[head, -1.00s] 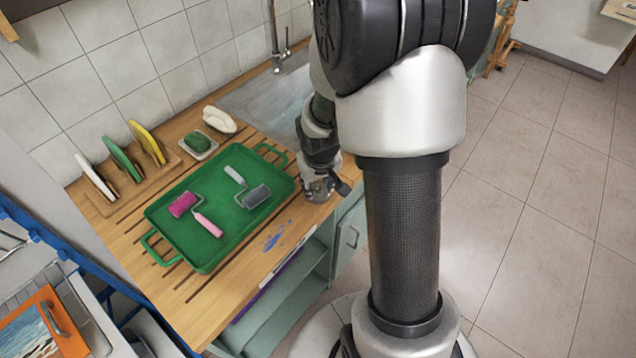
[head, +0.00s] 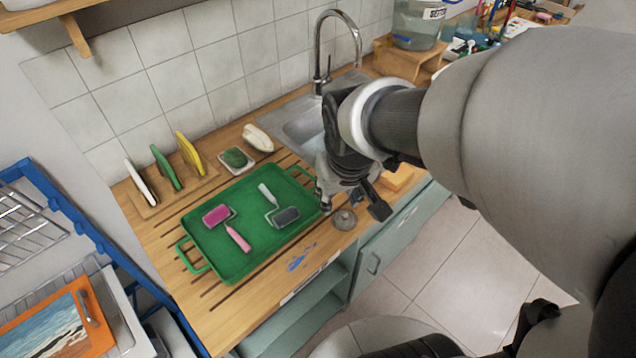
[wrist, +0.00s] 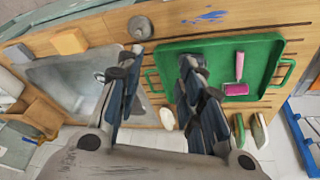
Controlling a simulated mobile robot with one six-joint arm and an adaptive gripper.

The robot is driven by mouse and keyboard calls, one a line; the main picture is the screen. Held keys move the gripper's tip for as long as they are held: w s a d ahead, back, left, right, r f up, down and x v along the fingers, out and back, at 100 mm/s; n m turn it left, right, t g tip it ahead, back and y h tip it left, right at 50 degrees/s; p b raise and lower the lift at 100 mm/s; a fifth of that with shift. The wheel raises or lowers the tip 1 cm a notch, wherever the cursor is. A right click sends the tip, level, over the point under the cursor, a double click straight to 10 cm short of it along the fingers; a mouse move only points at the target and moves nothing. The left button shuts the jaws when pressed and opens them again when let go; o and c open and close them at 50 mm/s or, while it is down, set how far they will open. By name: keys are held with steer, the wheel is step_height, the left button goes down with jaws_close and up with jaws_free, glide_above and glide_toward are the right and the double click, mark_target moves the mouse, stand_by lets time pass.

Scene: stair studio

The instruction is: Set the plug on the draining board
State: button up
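The plug (head: 345,219), a round grey disc with a small knob, lies flat on the wooden worktop near its front edge, between the green tray and the sink side. It also shows in the wrist view (wrist: 125,58), beside my left finger. The grooved draining board (head: 219,290) is the wooden surface around the tray. My gripper (head: 352,200) is open and empty, just above and behind the plug in the head view. In the wrist view its fingers (wrist: 164,60) are spread wide, with bare wood and the tray edge between them.
A green tray (head: 240,263) with two rollers covers most of the grooved board. The sink (head: 300,132) lies behind my gripper. A yellow-orange block (head: 398,178) is to the right. A scrubber dish (head: 236,159), brush (head: 258,138) and rack of boards (head: 168,188) stand along the wall.

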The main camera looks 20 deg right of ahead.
steer(key=s+a+r, duration=0.3)
steer(key=s, duration=0.2)
steer(key=s+a+r+n+t+y, duration=0.1)
steer(key=s+a+r, duration=0.2)
steer(key=s, duration=0.3)
steer(key=shift+s+a, duration=0.15)
steer(key=shift+s, duration=0.1)
